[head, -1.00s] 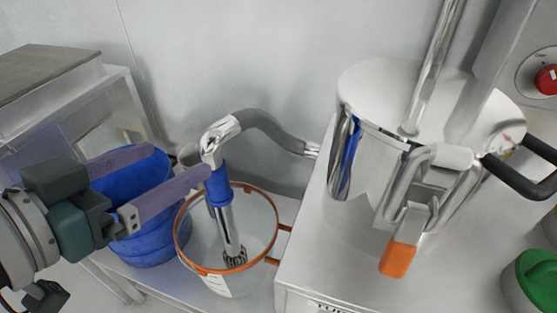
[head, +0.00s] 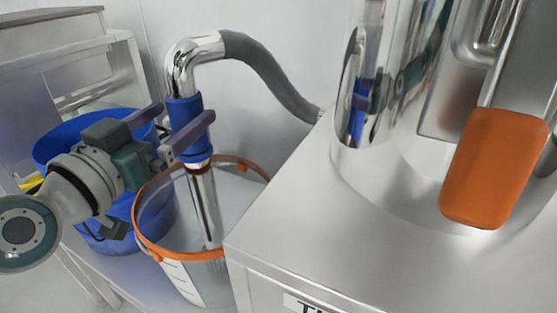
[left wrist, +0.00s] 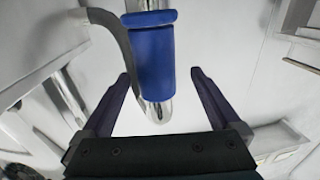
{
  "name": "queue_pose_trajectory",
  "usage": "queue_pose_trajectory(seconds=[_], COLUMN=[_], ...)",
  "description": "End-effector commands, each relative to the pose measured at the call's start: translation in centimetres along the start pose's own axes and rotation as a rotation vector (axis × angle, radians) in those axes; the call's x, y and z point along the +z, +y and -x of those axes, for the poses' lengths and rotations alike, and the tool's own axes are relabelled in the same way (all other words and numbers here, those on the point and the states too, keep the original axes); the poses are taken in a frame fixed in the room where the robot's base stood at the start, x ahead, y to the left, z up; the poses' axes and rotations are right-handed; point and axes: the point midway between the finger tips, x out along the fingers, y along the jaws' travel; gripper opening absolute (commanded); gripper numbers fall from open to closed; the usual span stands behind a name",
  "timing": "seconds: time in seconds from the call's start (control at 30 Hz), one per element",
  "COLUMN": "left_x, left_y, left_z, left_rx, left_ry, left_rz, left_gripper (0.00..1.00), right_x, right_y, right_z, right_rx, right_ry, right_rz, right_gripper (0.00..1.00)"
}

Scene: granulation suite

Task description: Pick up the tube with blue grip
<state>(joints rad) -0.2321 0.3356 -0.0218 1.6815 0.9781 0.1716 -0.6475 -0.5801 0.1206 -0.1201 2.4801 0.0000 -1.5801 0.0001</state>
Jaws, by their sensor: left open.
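The tube has a blue grip (head: 190,143), a shiny metal elbow above it and a metal lower length (head: 203,205) standing in a clear bucket. My left gripper (head: 184,113) is open at the grip, with one purple finger on its left and one overlapping it in front. In the left wrist view the blue grip (left wrist: 150,60) appears between the two open fingers (left wrist: 160,73), with a gap on each side. I cannot tell how deep it sits between them. The tube's bottom end is partly hidden by the bucket. My right gripper is not in view.
The bucket (head: 150,247) has an orange rim. A blue bin (head: 60,145) stands behind my left arm. A grey hose (head: 270,75) runs from the elbow to the right. A steel cabinet (head: 290,240) with a shiny vessel and orange handle (head: 495,165) fills the right.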

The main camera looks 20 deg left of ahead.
Motion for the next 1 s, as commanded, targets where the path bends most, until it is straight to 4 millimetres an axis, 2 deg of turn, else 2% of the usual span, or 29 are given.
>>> queue_pose_trajectory(seconds=[0.13,0.4,0.7,1.0], left_x=[-0.1,-0.4,-0.5,-0.5], left_y=[0.1,0.4,0.4,0.4], left_z=[-1.3,-5.0,-5.5,-5.5], left_rx=[0.0,0.0,0.001,0.001], left_ry=[0.001,0.0,-0.003,-0.002], left_rz=[0.003,0.001,0.0,0.0], left_gripper=[0.97,0.97,0.97,0.64], right_x=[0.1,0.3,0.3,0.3], right_y=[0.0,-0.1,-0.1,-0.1], right_z=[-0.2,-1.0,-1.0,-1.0], right_rx=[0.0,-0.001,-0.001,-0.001], right_ry=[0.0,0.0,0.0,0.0], right_rz=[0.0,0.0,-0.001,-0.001], right_gripper=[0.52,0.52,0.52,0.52])
